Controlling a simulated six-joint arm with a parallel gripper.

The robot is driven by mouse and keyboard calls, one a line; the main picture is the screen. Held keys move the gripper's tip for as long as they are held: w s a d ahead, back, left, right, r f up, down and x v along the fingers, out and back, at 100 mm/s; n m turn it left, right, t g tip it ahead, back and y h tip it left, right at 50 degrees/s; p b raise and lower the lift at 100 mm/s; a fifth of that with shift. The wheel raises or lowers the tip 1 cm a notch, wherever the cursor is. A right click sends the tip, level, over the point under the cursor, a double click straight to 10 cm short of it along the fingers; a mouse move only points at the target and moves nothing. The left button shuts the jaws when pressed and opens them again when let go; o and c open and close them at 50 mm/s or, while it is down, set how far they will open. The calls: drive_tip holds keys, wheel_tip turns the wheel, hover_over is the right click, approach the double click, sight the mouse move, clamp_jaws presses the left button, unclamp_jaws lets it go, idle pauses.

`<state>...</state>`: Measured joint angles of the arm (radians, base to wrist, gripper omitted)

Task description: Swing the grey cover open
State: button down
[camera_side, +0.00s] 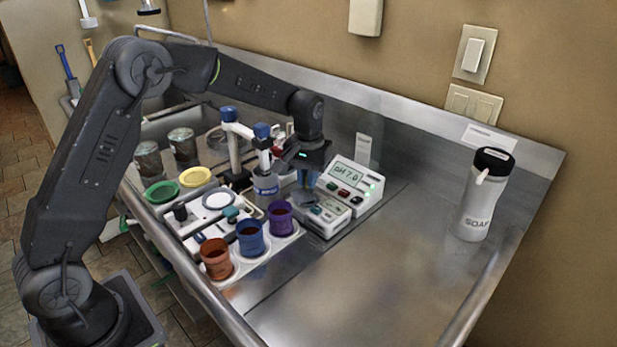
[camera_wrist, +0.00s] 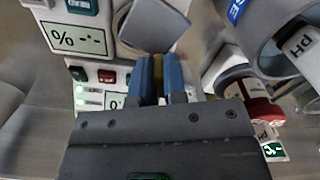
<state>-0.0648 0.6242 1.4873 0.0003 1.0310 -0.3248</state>
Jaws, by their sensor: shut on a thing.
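The grey cover (camera_wrist: 157,24) shows in the wrist view as a flat square plate just beyond my fingertips. It sits at an angle over a pale rounded part of the white instrument (camera_wrist: 104,75). My gripper (camera_wrist: 160,72) is shut, with its blue fingers on either side of a narrow tan-brown piece at the cover's near edge. In the side view my gripper (camera_side: 308,178) is low over the small white instrument (camera_side: 325,213) beside the pH meter. There the cover is small and partly hidden by my gripper, so its exact angle is hard to tell.
The pH meter (camera_side: 352,185) stands close on the right. Orange, blue and purple cups (camera_side: 250,240) stand in front. A soap bottle (camera_side: 480,200) is far right; the steel counter (camera_side: 385,275) between is clear.

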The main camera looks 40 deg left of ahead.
drive_tip(key=m, duration=0.5)
drive_tip(key=shift+a+m, duration=0.15)
drive_tip(key=shift+m, duration=0.15)
idle(0.4)
drive_tip(key=c, duration=1.2)
unclamp_jaws()
wheel_tip(320, 180, up, 14)
drive_tip(key=shift+f, duration=0.1)
drive_tip(key=shift+o, duration=0.5)
